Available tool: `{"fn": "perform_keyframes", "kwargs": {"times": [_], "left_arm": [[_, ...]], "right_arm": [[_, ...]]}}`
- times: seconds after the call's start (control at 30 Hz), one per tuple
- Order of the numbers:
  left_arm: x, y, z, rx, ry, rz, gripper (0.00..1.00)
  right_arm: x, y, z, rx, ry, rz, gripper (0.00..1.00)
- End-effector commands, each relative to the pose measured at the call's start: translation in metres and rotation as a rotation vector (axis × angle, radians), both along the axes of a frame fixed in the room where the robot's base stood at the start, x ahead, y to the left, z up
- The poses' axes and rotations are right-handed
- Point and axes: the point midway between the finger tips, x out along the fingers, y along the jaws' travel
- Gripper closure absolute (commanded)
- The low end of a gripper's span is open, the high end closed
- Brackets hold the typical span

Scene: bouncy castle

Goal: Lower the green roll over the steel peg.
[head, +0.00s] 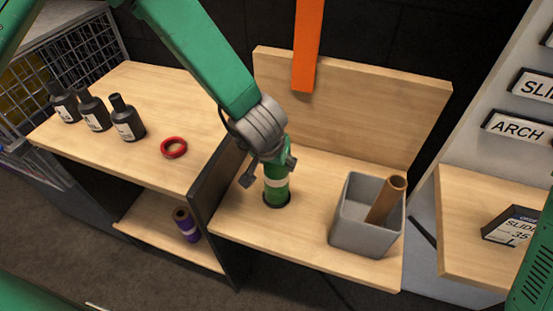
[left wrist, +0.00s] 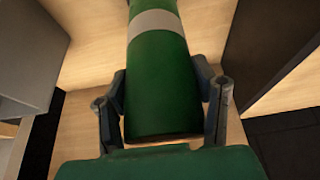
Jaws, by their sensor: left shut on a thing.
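The green roll (head: 276,190), with a pale band around it, stands upright at the left part of the middle bench. Its lower end is at a dark round base (head: 267,204) on the bench. My left gripper (head: 268,172) is at the roll's upper part. In the left wrist view the gripper's two fingers lie on either side of the green roll (left wrist: 162,85), shut on it. The steel peg does not show; whether it is inside the roll cannot be seen. My right gripper is out of view.
A grey bin (head: 362,232) with a brown tube (head: 385,200) stands right of the roll. A dark divider (head: 215,205) is close on the left. An orange strip (head: 307,45) hangs behind. Black bottles (head: 126,118) and a red ring (head: 174,147) sit on the left bench.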

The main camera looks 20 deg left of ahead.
Motion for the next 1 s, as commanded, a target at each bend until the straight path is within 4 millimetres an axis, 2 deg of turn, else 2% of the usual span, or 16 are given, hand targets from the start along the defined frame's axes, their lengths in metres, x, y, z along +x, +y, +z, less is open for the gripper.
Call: {"fn": "perform_keyframes", "kwargs": {"times": [0.03,0.07,0.1,0.4,0.53,1.0], "left_arm": [[0.001,0.0,0.001,0.0,-0.002,0.0,1.0],[0.001,0.0,0.001,0.0,-0.002,0.0,0.37],[0.001,0.0,0.001,0.0,-0.002,0.0,0.23],[0.0,0.0,0.0,0.0,0.001,0.0,0.23],[-0.002,0.0,0.008,0.0,-0.002,-0.001,0.23],[-0.037,0.001,0.089,0.001,-0.004,-0.001,0.23]], "right_arm": [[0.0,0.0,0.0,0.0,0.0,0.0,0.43],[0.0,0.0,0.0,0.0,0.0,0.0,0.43],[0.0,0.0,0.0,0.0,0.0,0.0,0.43],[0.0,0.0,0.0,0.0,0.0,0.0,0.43],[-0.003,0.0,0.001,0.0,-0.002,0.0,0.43],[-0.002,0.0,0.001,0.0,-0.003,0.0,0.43]]}}
